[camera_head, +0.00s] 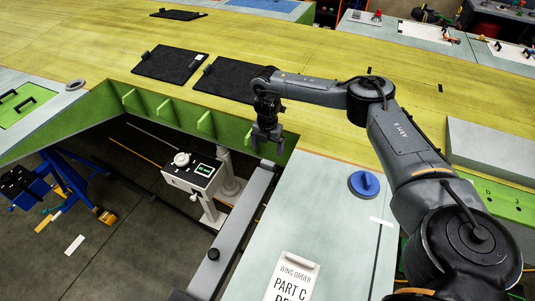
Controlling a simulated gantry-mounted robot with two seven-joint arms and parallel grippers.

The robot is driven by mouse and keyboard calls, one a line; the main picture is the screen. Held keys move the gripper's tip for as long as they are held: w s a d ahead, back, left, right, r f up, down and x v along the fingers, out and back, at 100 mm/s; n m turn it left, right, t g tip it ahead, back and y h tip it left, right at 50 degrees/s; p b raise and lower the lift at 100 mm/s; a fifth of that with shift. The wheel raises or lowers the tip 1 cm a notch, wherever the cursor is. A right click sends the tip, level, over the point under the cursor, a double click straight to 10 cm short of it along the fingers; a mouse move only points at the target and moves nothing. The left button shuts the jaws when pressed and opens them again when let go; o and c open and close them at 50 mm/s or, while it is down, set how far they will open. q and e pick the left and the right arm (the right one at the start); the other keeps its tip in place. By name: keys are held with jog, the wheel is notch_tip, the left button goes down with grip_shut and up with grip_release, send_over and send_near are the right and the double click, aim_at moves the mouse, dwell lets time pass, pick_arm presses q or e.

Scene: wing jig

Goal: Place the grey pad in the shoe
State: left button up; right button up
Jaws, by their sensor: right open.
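My right gripper (267,150) points down at the green inner edge of the yellow wing panel, above the grey rail. It is open, and I see nothing between its fingers. My left gripper is out of view. I cannot pick out the grey pad or the shoe with certainty. A plain light grey block (490,150) lies on the right, behind my right arm. Dark flat mats with small knobs, one on the left (170,65) and one partly behind my right arm (228,82), lie on the yellow panel.
A grey rail (240,232) borders the opening, beside a white device with a green display (203,170). A blue round disc (364,184) and a "PART C" sign (291,278) lie on the pale panel. A blue cart (65,182) stands on the floor at left.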

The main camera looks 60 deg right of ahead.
jog(key=shift+r, duration=1.2)
